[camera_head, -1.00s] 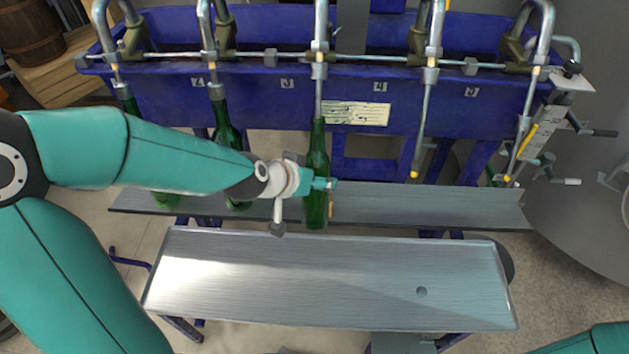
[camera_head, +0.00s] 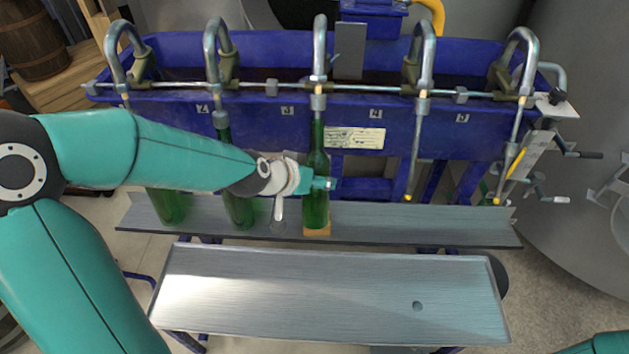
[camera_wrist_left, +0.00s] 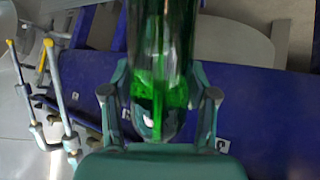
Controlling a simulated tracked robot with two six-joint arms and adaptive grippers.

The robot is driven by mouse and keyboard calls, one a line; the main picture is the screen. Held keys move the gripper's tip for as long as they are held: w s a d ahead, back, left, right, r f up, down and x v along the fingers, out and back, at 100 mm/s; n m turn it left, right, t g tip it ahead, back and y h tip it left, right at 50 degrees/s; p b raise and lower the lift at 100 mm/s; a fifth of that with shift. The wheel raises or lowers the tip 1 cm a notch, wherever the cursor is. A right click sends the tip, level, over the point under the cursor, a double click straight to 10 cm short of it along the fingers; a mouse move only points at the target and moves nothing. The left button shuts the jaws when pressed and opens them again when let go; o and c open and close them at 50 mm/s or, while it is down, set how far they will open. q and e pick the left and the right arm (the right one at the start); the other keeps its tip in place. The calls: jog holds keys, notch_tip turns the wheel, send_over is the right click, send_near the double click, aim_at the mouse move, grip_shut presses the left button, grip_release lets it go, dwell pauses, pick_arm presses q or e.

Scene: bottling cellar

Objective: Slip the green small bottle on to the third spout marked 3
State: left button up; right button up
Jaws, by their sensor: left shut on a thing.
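The green bottle (camera_head: 316,207) is upright under the third spout (camera_head: 319,60), beside the plate marked 3 (camera_head: 288,111). Its neck surrounds the thin spout tube, with its mouth close under the metal fitting. My left gripper (camera_head: 325,183) is shut around the bottle's body. In the left wrist view, the bottle (camera_wrist_left: 160,45) is between the two fingers (camera_wrist_left: 160,105). Whether the bottle's base rests on the small wooden block (camera_head: 317,232) or hangs just above it, I cannot tell. My right gripper is out of view.
Two other green bottles (camera_head: 238,208) (camera_head: 170,207) stand under the spouts to the left, on the grey shelf (camera_head: 430,222). The spouts to the right (camera_head: 421,60) (camera_head: 522,60) are bare. An empty metal tray (camera_head: 330,290) lies in front.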

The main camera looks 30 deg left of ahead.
pick_arm(q)
jog(key=shift+w+a+r, duration=0.1)
jog(key=shift+w+r, duration=0.05)
jog(key=shift+r, duration=0.25)
jog(key=shift+w+f+b, duration=0.1)
jog(key=shift+f+b, duration=0.2)
jog(key=shift+b, duration=0.05)
jog(key=shift+w+a+f+t+y+b, duration=0.4)
jog(key=shift+w+f+t+b, duration=0.4)
jog(key=shift+b, duration=1.5)
jog(key=w+b, duration=0.1)
jog(key=b, duration=0.1)
jog(key=w+a+f+m+t+b, duration=0.1)
jog(key=b, duration=0.2)
jog(key=shift+w+t+b, duration=0.1)
jog(key=shift+t+b, duration=0.2)
jog(key=shift+f+b, duration=0.85)
jog(key=shift+f, duration=0.15)
jog(key=o, duration=1.5)
jog(key=shift+s+f, duration=0.1)
jog(key=shift+s, duration=0.1)
